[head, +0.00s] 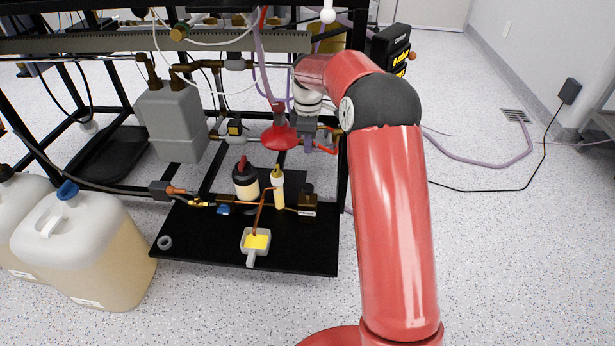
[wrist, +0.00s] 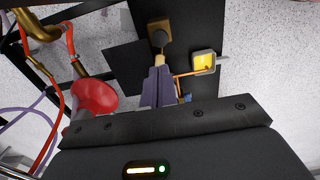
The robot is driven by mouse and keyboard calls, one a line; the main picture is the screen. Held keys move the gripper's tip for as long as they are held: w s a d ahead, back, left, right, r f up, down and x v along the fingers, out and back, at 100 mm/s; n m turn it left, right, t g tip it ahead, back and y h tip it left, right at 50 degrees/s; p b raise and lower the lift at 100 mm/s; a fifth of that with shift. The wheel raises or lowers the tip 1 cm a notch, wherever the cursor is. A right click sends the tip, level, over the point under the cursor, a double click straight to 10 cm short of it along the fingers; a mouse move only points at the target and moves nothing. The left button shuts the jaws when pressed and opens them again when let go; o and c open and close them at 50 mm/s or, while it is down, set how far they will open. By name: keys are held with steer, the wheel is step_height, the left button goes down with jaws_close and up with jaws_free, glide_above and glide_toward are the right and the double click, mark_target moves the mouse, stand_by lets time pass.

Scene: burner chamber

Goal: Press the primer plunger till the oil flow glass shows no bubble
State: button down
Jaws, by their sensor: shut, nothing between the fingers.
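The oil flow glass (head: 256,242) is a pale square frame with a yellow window, joined by a copper pipe. It also shows in the wrist view (wrist: 204,62); I cannot tell whether it holds a bubble. My gripper (head: 307,150) is shut and empty, above and to the right of the plunger; contact cannot be told. It points at the plunger (wrist: 160,68).
A red funnel (head: 280,134) hangs beside my gripper. A cream bottle with a dark top (head: 246,184) and a brown block with a black knob (head: 307,203) flank the plunger. Black frame posts and hoses surround them. Jugs (head: 85,245) stand left; the right floor is mostly clear.

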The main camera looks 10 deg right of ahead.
mark_target(308, 187)
step_height(308, 187, down, 14)
steer(key=shift+b, duration=1.25)
steer(key=shift+s+f+b, duration=0.1)
steer(key=shift+f+b, duration=0.4)
steer(key=shift+f, duration=1.3)
steer(key=shift+a+r+p, duration=0.1)
steer(key=shift+r+p, duration=0.3)
steer(key=shift+r, duration=0.1)
step_height(308, 187, up, 14)
steer(key=p, duration=0.3)
steer(key=shift+f, duration=0.25)
